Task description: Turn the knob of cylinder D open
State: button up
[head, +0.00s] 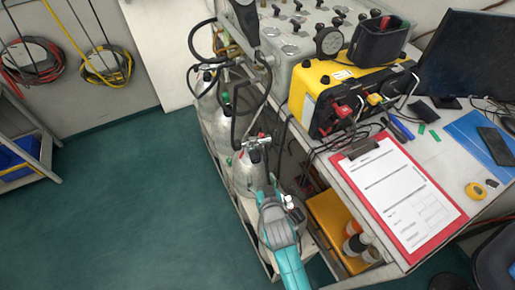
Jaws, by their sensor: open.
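Grey metal gas cylinders stand in a row in a low rack along the left side of the bench. The nearest clearly visible cylinder (247,176) has a metal valve (257,143) with a red part and a green part on top. Another small valve with a pale knob (290,203) shows just right of my arm. No letter is readable, so I cannot tell which one is cylinder D. My teal and grey arm reaches up from the bottom. My gripper (268,183) is open, close to the nearest cylinder; its fingers are small and partly hidden, and contact cannot be told.
Black hoses (268,85) loop above the cylinders. The bench holds a yellow and black case (345,88), a red clipboard (405,200) and a monitor (462,55). A shelf (345,230) with bottles sits below. The green floor (130,200) at left is clear.

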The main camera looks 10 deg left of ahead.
aim_at(256, 161)
jog(key=x, duration=1.1)
jog(key=shift+w, duration=0.3)
jog(key=c, duration=1.1)
